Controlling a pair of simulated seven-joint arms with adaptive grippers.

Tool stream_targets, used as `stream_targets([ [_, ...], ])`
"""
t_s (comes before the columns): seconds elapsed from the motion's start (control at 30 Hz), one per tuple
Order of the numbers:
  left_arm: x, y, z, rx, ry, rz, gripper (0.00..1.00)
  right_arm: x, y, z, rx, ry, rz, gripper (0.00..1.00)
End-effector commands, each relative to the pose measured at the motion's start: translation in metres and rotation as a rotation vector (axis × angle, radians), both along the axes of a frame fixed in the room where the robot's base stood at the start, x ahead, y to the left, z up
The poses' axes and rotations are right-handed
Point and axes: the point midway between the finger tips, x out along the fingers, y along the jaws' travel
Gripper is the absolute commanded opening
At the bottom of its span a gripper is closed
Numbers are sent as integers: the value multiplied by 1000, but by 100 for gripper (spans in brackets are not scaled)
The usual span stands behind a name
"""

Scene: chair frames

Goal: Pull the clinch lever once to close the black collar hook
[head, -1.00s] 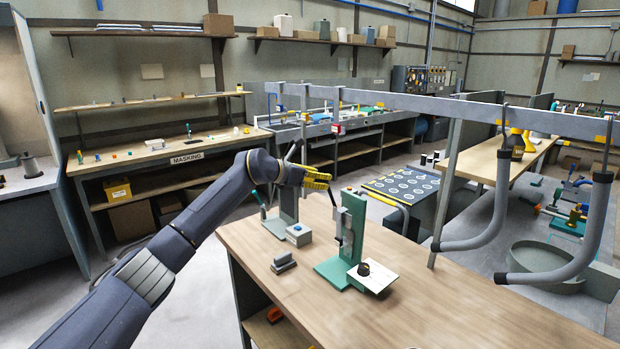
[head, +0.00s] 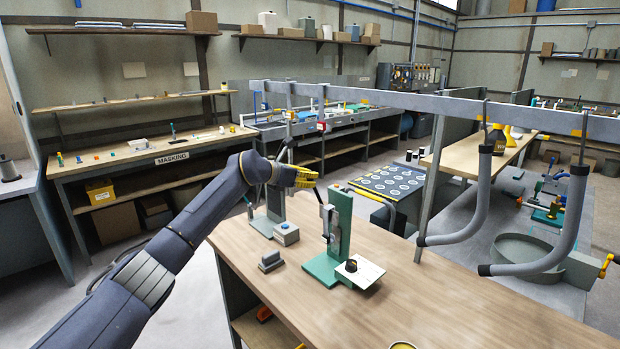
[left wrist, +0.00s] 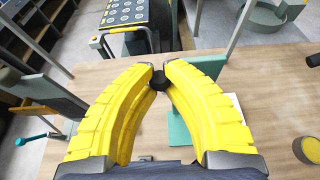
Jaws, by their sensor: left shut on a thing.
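The green clinch press (head: 340,225) stands upright on the wooden bench, with a dark lever rising on its left side. My left gripper (head: 310,179), with yellow fingers, is at the lever's top. In the left wrist view its fingertips (left wrist: 158,78) close around the lever's black knob (left wrist: 157,84). A white plate (head: 369,274) lies at the foot of the press with a small black part (head: 351,265) on it. I cannot tell whether that part is the collar hook, or whether it is open or closed. My right gripper is not in view.
Grey hooked tubes (head: 481,195) hang from a rail (head: 400,103) on the right. The bench front (head: 340,315) is mostly clear.

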Motion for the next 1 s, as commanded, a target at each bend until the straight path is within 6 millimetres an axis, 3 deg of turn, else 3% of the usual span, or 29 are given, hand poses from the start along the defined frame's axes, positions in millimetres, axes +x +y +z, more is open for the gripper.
stream_targets([
  [0.5,-27,31,-31,3,5,1,0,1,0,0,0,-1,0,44],
  [1.0,-30,34,-34,2,4,0,0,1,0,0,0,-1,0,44],
])
